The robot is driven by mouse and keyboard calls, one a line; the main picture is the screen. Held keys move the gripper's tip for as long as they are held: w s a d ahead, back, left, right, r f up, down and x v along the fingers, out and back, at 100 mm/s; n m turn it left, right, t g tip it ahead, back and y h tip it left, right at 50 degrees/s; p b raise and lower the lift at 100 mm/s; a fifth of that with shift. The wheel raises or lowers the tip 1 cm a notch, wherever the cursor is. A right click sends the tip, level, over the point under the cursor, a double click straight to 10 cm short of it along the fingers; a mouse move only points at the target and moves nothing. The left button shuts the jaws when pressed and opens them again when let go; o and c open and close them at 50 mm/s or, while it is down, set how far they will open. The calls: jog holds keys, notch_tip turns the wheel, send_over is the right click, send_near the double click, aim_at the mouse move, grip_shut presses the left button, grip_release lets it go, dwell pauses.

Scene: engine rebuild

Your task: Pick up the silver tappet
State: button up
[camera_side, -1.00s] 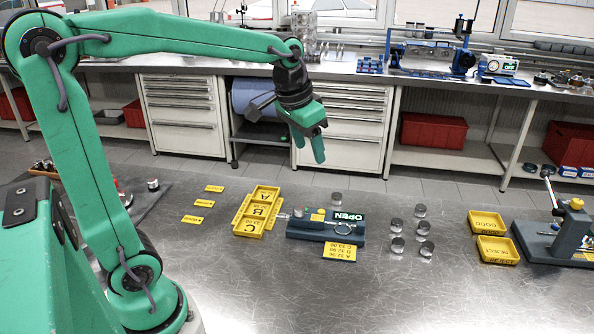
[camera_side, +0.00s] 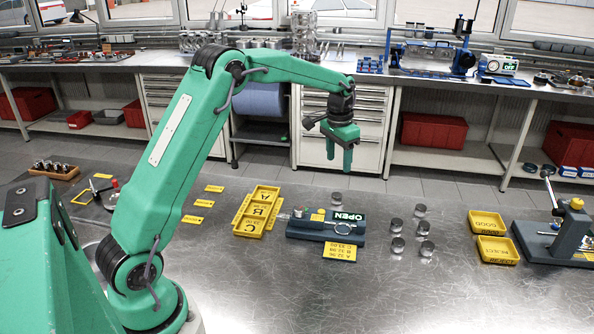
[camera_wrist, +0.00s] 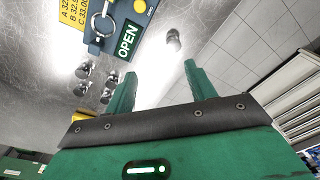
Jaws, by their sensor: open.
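Several short silver cylinders, the tappets, stand on the metal bench. A lone silver tappet (camera_side: 336,197) stands behind the grey gauge fixture. Others stand in a loose group to the right of the fixture, such as one tappet (camera_side: 396,225). My gripper (camera_side: 341,171) is in the air above and beyond the lone tappet, fingers pointing down, holding nothing. In the wrist view my gripper (camera_wrist: 158,70) has its fingers spread apart. The lone tappet (camera_wrist: 173,38) lies ahead of the gap between the fingertips, and the group (camera_wrist: 84,70) is to the left.
The gauge fixture (camera_side: 310,231) with an OPEN display stands mid-bench. A yellow A/B/C tray (camera_side: 242,226) is to its left. Yellow bins (camera_side: 497,250) and another grey fixture (camera_side: 544,243) are at the right. The bench front is clear.

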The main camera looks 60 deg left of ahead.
send_over(337, 195)
jog(key=shift+g, duration=0.4)
jog(key=f, duration=0.7)
jog(key=shift+a, duration=0.2)
jog(key=shift+f, duration=1.25)
jog(key=shift+f, duration=0.1)
jog(key=shift+d+f, duration=0.15)
jog(key=shift+f, duration=2.35)
jog(key=c, duration=1)
